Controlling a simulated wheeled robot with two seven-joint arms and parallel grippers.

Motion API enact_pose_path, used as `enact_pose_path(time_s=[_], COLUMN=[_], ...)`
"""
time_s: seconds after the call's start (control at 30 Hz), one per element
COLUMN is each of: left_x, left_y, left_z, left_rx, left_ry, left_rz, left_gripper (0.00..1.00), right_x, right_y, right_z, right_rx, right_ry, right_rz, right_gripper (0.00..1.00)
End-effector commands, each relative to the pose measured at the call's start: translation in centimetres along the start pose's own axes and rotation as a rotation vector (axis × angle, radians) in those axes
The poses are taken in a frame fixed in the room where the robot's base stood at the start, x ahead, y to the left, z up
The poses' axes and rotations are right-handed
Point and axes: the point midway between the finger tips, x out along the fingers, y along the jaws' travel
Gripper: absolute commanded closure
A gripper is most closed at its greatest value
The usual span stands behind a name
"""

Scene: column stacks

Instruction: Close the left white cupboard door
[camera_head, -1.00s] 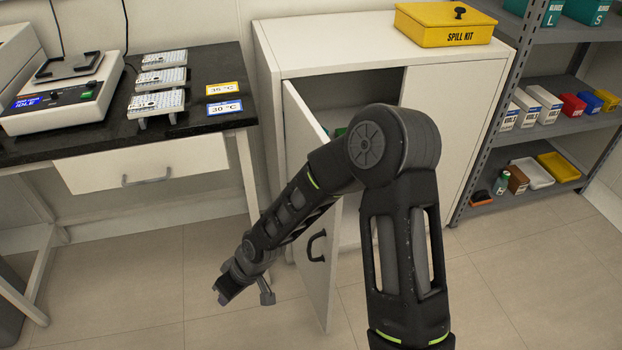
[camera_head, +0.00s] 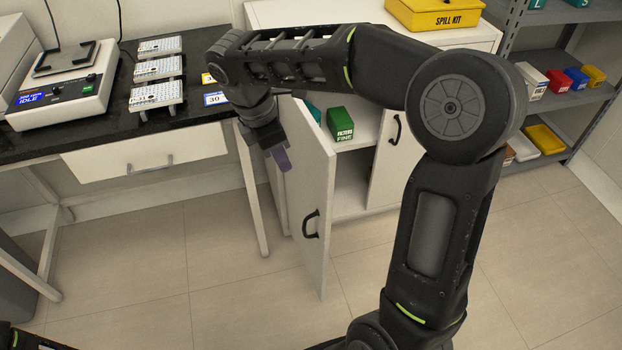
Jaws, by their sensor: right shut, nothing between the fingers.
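The left white cupboard door (camera_head: 308,190) stands open, swung out toward me, with its outer face and black handle (camera_head: 311,224) turned to the left. The white cupboard (camera_head: 357,160) behind it is partly hidden by my right arm. My right gripper (camera_head: 280,158) is shut and empty, pointing down beside the outer face of the door, near its upper part. I cannot tell whether it touches the door. My left gripper is not in view.
The black bench (camera_head: 110,130) with a white device (camera_head: 65,95) stands left of the door. The right cupboard door (camera_head: 397,155) is closed. A green box (camera_head: 340,124) sits inside. A grey shelf rack (camera_head: 545,95) stands at right. The floor in front is clear.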

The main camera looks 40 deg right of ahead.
Motion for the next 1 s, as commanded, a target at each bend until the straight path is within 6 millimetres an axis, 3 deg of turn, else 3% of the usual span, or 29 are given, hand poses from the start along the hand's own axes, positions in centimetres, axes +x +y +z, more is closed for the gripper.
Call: enact_pose_path(time_s=[0.17, 0.37, 0.77, 1.0], left_x=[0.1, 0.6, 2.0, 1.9], left_y=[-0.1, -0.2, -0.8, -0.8], left_z=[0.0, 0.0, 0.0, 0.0], left_rx=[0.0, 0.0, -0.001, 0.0], left_ry=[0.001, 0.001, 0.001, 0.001], left_rz=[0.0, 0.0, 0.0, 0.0], left_gripper=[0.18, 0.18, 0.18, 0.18], right_x=[0.6, 2.8, 10.7, 10.9], right_y=[0.0, -0.1, -0.1, 0.0], right_z=[0.0, 0.0, -0.1, 3.3], right_rx=[0.001, 0.001, 0.001, 0.004], right_ry=[0.0, 0.0, 0.0, 0.001], right_rz=[-0.002, -0.003, -0.005, -0.001], right_gripper=[1.0, 1.0, 1.0, 1.0])
